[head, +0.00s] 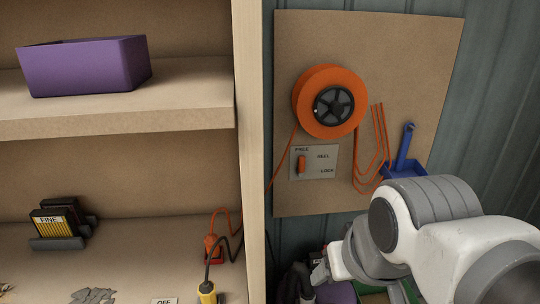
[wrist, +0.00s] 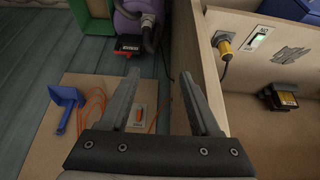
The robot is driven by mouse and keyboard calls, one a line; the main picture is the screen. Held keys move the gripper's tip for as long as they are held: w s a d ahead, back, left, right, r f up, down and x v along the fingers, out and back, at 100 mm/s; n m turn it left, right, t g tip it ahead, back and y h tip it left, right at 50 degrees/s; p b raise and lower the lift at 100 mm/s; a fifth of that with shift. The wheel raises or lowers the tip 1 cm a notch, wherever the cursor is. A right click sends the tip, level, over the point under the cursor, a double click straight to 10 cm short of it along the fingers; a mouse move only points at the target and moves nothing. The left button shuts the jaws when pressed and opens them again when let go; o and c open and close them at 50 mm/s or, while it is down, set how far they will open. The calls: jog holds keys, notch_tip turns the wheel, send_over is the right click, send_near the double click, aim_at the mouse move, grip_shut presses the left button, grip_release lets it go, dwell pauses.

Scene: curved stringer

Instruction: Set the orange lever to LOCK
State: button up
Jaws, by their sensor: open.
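The orange lever (head: 301,164) is a small upright handle on a grey plate (head: 327,166) on the brown wall board. The plate reads FREE at upper left, REEL in the middle and LOCK at lower right. The lever stands at the left, just below FREE. In the wrist view the lever (wrist: 138,116) shows small on its plate, between my fingers, nearer the left one and beyond the gripper. My gripper (wrist: 160,74) is open and empty, apart from the lever. In the head view its fingers are not clearly seen low at the centre.
An orange reel (head: 318,102) hangs above the plate, its cord looping at the right. A blue holder (head: 405,165) is right of the loops. The shelf's upright post (head: 250,150) stands left of the board. A purple machine with hoses (wrist: 130,25) is below.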

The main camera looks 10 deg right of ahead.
jog(key=shift+w+d, duration=0.1)
jog(key=shift+w, duration=0.25)
jog(key=shift+c, duration=1.1)
jog(key=shift+n+t+h, duration=0.5)
jog(key=shift+n+t, duration=0.3)
jog(key=shift+t, duration=0.1)
jog(key=w, duration=0.2)
jog(key=w+d+b, duration=0.1)
jog(key=w, duration=0.1)
jog(key=w+d+b, duration=0.1)
jog(key=w, duration=0.1)
jog(key=shift+w, duration=0.2)
grip_shut()
jog(key=w+d+f+n+t+b, duration=0.1)
jog(key=w+d+n+t+b, duration=0.2)
jog(key=w, duration=0.8)
jog(key=w+d+n+t+b, duration=0.25)
jog(key=w+n, duration=0.25)
jog(key=w, duration=0.6)
jog(key=w+a+f+n+t+y+b, duration=0.3)
jog(key=w+f+n+t+y+b, duration=0.1)
jog(key=w+f+n, duration=0.7)
jog(key=shift+w+n+y+b, duration=0.6)
jog(key=shift+w+y+b, duration=0.2)
jog(key=shift+y, duration=0.6)
jog(key=shift+w, duration=0.1)
